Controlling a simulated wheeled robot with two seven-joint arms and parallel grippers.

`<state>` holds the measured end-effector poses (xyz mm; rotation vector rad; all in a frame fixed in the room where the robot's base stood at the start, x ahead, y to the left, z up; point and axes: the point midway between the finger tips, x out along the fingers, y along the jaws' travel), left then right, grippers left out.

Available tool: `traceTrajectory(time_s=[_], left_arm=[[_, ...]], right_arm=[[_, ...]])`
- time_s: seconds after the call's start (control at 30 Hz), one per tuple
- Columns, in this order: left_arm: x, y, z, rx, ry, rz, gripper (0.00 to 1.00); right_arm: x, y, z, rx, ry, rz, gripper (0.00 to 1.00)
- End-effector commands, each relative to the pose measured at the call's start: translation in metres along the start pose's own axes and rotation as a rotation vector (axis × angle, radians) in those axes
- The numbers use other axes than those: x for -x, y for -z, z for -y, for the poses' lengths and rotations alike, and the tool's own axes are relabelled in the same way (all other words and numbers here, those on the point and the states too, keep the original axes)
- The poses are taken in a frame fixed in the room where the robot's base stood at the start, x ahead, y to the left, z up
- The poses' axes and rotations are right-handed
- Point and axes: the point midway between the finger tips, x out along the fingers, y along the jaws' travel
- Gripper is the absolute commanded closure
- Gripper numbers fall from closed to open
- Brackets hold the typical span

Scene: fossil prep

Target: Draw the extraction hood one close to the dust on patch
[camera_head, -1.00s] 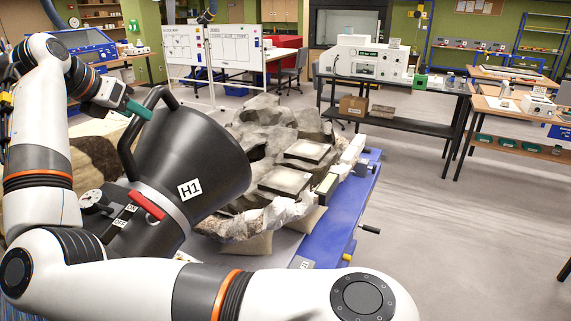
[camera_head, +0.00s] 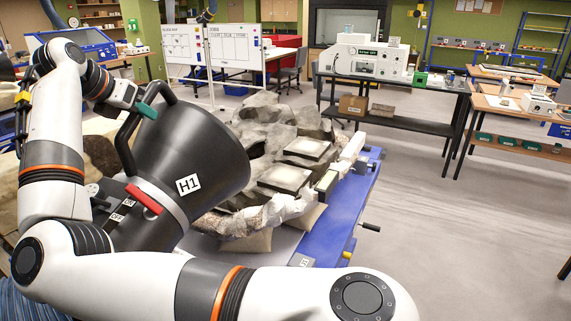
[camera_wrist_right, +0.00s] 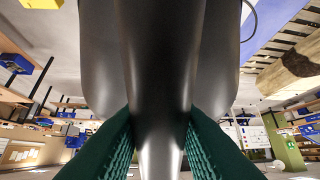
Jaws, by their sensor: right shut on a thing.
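The extraction hood (camera_head: 205,150) is a dark cone labelled H1, with a looped handle (camera_head: 126,150) and a red lever (camera_head: 143,198). Its wide mouth faces right, toward a large grey rock (camera_head: 270,125). Two pale, dark-framed square patches (camera_head: 305,148) (camera_head: 285,178) lie on the rock, a short gap right of the hood's rim. I cannot tell which is the dust patch. My right gripper (camera_head: 147,111), with green fingers, is shut on the top of the handle. In the right wrist view the green fingers (camera_wrist_right: 160,140) press both sides of the dark handle. My left gripper is not in view.
The rock rests on a blue-edged table (camera_head: 350,215) with knobs along its right side. My right arm crosses the foreground. A dark bench (camera_head: 400,125) with equipment stands behind, and whiteboards (camera_head: 210,50) stand at the back. The floor on the right is clear.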

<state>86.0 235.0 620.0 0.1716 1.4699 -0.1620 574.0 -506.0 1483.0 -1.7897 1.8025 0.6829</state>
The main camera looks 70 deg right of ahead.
Motion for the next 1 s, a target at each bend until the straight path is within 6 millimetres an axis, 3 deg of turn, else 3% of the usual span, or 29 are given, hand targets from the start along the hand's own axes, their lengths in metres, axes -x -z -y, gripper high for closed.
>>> traceTrajectory(time_s=[0.33,1.0], left_arm=[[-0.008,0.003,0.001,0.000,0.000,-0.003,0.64],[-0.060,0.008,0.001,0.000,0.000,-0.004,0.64]], right_arm=[[-0.005,0.002,-0.007,-0.003,0.000,-0.001,1.00],[-0.047,0.038,-0.087,-0.008,-0.006,-0.001,1.00]])
